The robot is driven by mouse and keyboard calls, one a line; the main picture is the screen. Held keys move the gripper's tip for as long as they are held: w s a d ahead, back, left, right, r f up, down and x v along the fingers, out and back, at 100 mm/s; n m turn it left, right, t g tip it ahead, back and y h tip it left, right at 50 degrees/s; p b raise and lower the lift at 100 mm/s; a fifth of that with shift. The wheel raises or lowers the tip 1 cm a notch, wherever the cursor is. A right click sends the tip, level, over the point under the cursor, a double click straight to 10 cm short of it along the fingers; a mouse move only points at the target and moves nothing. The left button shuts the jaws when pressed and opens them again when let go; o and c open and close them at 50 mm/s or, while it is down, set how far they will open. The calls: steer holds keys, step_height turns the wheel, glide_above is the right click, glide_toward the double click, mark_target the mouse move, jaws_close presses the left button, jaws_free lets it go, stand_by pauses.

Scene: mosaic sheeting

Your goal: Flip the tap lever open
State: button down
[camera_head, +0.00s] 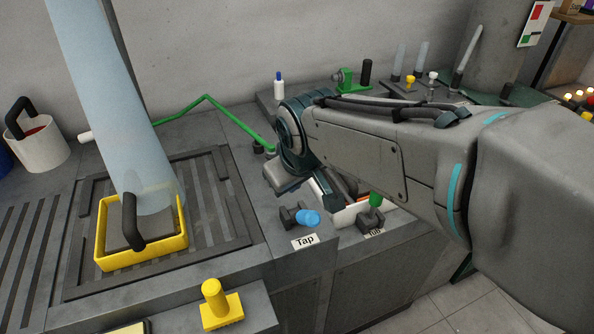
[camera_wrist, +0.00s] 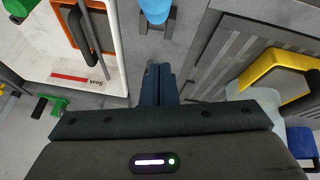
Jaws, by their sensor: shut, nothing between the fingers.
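The tap lever has a light blue handle (camera_head: 307,217) on a dark mount, on the grey worktop behind a white "Tap" label (camera_head: 305,241). In the head view it lies just below and in front of my wrist. In the wrist view the blue handle (camera_wrist: 155,9) is at the top edge, partly cut off, beyond my fingertips with a gap of grey surface between. My gripper (camera_wrist: 158,69) is shut and empty, its two fingers together. In the head view my arm hides much of the gripper, and the fingers are hard to make out.
A green-handled lever (camera_head: 375,200) stands to the right of the tap. A white tub (camera_wrist: 118,72) marked "Soak" is beside my fingers. A yellow tray (camera_head: 142,257) with a black handle sits on the left grate. A yellow knob (camera_head: 213,298) is at the front. A green pipe (camera_head: 226,112) runs behind.

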steer(key=s+v, duration=0.1)
steer(key=v, duration=0.7)
steer(key=shift+s, duration=0.2)
steer(key=shift+d, duration=0.2)
steer(key=shift+d, duration=0.1)
steer(key=s+d+f+m+g+p, duration=0.1)
steer(key=s+d+f+m+p, duration=0.1)
steer(key=d, duration=0.4)
steer(key=s+d+f+m+g+h+p, duration=0.1)
steer(key=s+d+f+m+p, duration=0.1)
steer(key=s+d+f+m, duration=0.2)
steer(key=d+f+m, duration=0.1)
steer(key=d+f, duration=0.2)
steer(key=shift+d, duration=0.2)
steer(key=shift+s+r, duration=0.1)
